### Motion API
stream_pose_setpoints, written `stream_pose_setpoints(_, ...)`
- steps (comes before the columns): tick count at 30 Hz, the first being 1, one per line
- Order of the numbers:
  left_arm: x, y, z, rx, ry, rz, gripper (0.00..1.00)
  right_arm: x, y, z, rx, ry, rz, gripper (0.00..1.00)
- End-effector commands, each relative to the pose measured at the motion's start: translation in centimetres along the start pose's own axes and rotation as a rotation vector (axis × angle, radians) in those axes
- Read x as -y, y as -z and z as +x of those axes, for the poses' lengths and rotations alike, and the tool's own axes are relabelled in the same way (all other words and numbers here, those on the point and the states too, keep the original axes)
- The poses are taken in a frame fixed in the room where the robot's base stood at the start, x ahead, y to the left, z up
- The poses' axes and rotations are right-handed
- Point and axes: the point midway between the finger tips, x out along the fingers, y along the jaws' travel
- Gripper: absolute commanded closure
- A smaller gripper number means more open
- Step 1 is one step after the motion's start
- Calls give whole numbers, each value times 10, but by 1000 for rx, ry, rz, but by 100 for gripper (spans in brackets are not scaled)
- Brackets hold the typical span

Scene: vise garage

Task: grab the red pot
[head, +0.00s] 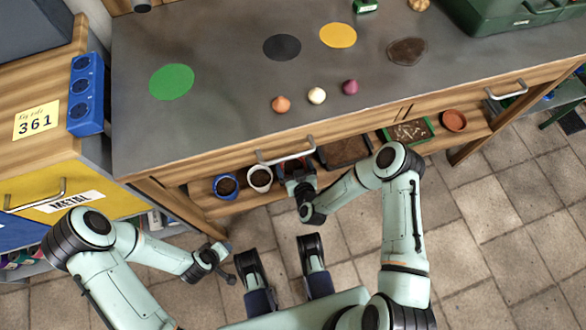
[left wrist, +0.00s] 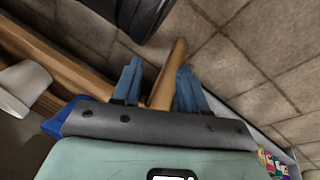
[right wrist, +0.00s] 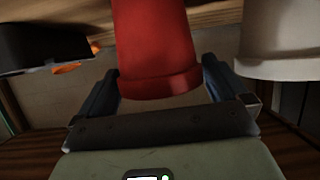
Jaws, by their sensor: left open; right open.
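The red pot (right wrist: 155,45) fills the upper middle of the right wrist view, with its rim toward my right gripper (right wrist: 160,80). The gripper's two blue fingers stand apart, one on each side of the pot's rim; I cannot tell whether they touch it. In the head view my right gripper (head: 297,172) is at the low shelf under the workbench and hides most of the red pot. My left gripper (head: 222,252) is low near the bench's left leg. In the left wrist view its blue fingers (left wrist: 157,85) are apart, with nothing clearly held.
A white pot (head: 260,178) stands close beside the red pot, with a blue pot (head: 226,186) further left. A black tray (head: 345,152) lies on the other side. The shelf also holds a green tray (head: 420,126) and a terracotta pot (head: 453,120). The drawer handle (head: 285,157) juts out above.

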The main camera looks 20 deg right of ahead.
Motion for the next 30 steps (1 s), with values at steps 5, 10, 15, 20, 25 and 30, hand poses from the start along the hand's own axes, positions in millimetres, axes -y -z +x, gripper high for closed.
stream_pose_setpoints(5,7,-11,5,33,13,-7,57,0,-1,10,1,0,0,0)
stream_pose_setpoints(10,7,-11,5,33,13,-7,57,0,0,10,1,1,0,0)
stream_pose_setpoints(15,7,-11,5,33,13,-7,57,0,0,10,1,1,0,43)
stream_pose_setpoints(20,7,-11,5,33,12,-7,57,0,0,10,-1,1,0,43)
stream_pose_setpoints(25,2,-7,0,19,5,-3,57,1,10,6,-3,2,-1,43)
stream_pose_setpoints(30,-10,0,-17,-2,-15,9,57,0,41,-6,-6,2,-2,43)
